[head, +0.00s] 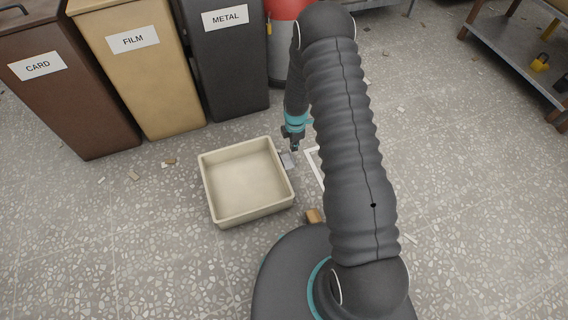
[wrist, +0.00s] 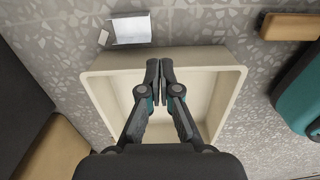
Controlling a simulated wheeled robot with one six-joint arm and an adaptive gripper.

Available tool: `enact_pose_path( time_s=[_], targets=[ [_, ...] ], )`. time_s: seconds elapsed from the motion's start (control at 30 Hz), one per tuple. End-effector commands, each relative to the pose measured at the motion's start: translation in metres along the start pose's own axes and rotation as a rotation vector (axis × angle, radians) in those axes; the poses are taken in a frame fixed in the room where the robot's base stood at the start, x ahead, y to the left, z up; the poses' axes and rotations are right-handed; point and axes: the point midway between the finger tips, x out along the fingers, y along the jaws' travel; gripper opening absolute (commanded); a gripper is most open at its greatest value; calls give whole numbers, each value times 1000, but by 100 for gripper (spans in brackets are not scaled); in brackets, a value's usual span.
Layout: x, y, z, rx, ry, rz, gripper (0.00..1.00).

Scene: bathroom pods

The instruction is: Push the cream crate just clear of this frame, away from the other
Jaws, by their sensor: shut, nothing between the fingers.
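The cream crate (head: 206,192) is an open, empty, shallow box standing upright on the speckled floor. A white frame outline (head: 313,167) lies on the floor to its right, mostly hidden behind my arm. The crate stands left of the visible part, with a gap between. My gripper (head: 295,147) is shut and empty, pointing down by the crate's far right corner. In the wrist view the closed fingertips (wrist: 160,67) overlap the crate's wall and inside (wrist: 235,85). I cannot tell whether they touch it. No second crate is visible.
Brown CARD (head: 70,100), tan FILM (head: 150,85) and dark METAL (head: 228,70) bins stand behind the crate. A small grey plate (head: 288,160) lies at its right side. A wooden block (head: 314,216) lies near my base. Floor left of the crate is mostly clear, with small chips.

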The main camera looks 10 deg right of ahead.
Motion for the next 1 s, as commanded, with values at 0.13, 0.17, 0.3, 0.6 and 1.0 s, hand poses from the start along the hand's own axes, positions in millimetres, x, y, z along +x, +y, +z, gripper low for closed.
enact_pose_path(
  time_s=[0.13,0.17,0.3,0.6,1.0],
  targets=[
    [14,-1,0,-17,1,-5,0],
    [17,-1,0,-17,1,-5,0],
    [37,-2,0,-16,1,-6,0],
    [93,-2,-1,-15,1,-6,0],
    [106,-2,-36,-16,1,-4,0]
  ],
)
